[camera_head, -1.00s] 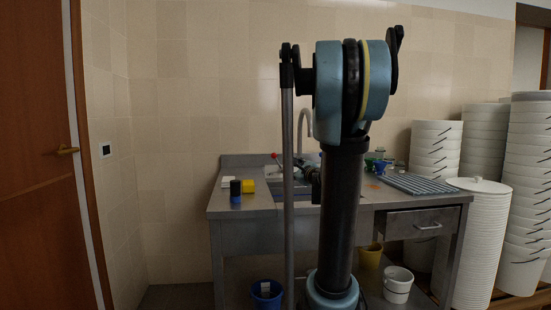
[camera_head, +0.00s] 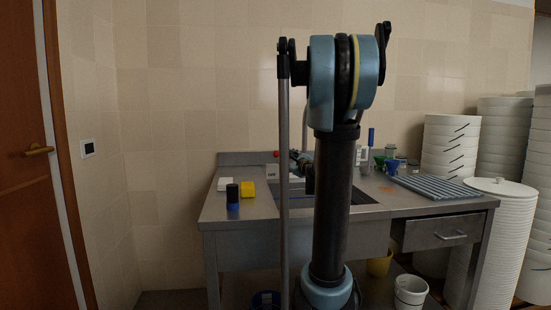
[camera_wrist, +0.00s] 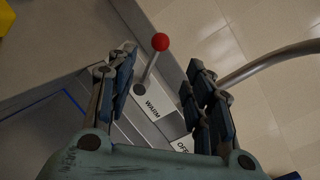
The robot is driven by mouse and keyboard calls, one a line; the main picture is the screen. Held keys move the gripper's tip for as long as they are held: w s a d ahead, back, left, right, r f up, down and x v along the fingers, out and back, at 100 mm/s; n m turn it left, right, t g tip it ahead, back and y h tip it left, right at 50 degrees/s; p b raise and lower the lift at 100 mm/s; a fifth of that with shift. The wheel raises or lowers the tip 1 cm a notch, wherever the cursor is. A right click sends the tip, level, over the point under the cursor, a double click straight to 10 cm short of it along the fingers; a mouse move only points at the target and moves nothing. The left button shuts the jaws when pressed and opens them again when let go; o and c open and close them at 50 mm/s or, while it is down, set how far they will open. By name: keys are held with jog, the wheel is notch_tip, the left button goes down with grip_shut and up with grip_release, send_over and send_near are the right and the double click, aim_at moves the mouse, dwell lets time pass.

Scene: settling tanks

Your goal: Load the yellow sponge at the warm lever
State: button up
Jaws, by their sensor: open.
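The yellow sponge (camera_head: 247,189) lies on the left of the steel counter, beside a dark and blue cylinder (camera_head: 233,193). A yellow corner at the upper left of the wrist view (camera_wrist: 9,16) appears to be the sponge. The warm lever (camera_wrist: 152,65) is a metal rod with a red ball, above a plate labelled WARM (camera_wrist: 153,109). The red ball also shows in the head view (camera_head: 276,154). My gripper (camera_wrist: 163,64) is open and empty, its fingers on either side of the lever in the picture; contact cannot be told. My arm largely hides it in the head view.
An OFF label (camera_wrist: 181,147) sits right of WARM. A curved metal tap (camera_wrist: 270,58) runs beside my right fingers. A white block (camera_head: 225,183) lies behind the cylinder. A ribbed drainer (camera_head: 435,187) and small containers are on the right. White buckets stack beyond.

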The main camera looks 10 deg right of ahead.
aim_at(278, 155)
jog(key=x, duration=1.4)
jog(key=shift+w+a, duration=0.1)
jog(key=shift+w, duration=0.05)
grip_shut()
